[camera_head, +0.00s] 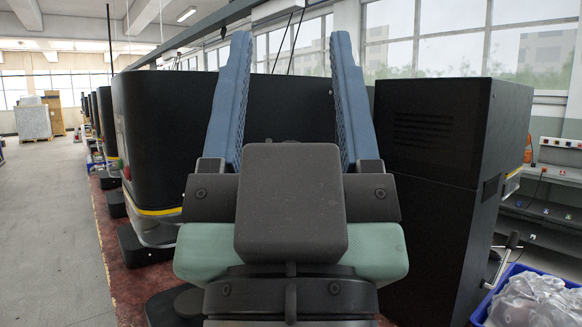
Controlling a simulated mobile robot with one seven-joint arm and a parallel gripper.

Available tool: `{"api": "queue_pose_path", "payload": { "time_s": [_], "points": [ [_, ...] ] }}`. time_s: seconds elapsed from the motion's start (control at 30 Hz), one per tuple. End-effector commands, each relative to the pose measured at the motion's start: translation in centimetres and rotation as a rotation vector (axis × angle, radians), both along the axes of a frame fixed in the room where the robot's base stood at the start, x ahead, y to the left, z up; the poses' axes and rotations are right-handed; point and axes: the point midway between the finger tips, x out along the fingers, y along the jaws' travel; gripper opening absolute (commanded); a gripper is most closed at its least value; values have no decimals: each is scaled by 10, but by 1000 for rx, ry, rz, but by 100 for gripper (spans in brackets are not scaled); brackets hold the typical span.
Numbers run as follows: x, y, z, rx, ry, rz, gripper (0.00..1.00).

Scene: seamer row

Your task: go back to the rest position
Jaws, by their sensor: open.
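My gripper (290,95) fills the middle of the head view, pointing away from me. Its two blue fingers stand wide apart with nothing between them but the view of a black machine behind. Its dark palm block and green-grey body hide part of what lies behind. No object of the task shows apart from the gripper itself.
A row of black machines (160,140) runs back on the left. A tall black cabinet (430,150) stands close on the right. A blue crate (483,308) with clear plastic bags (535,303) is at lower right. The grey aisle floor (45,220) at left is clear.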

Motion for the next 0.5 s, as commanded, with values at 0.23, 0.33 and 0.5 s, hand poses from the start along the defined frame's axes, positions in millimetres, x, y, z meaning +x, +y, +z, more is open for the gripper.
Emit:
{"api": "queue_pose_path", "payload": {
  "time_s": [0.23,0.33,0.5],
  "points": [
    [0,0,83,0,1,0,62],
    [0,0,114,-1,1,1,62],
    [0,0,163,-1,1,1,62]
  ]
}}
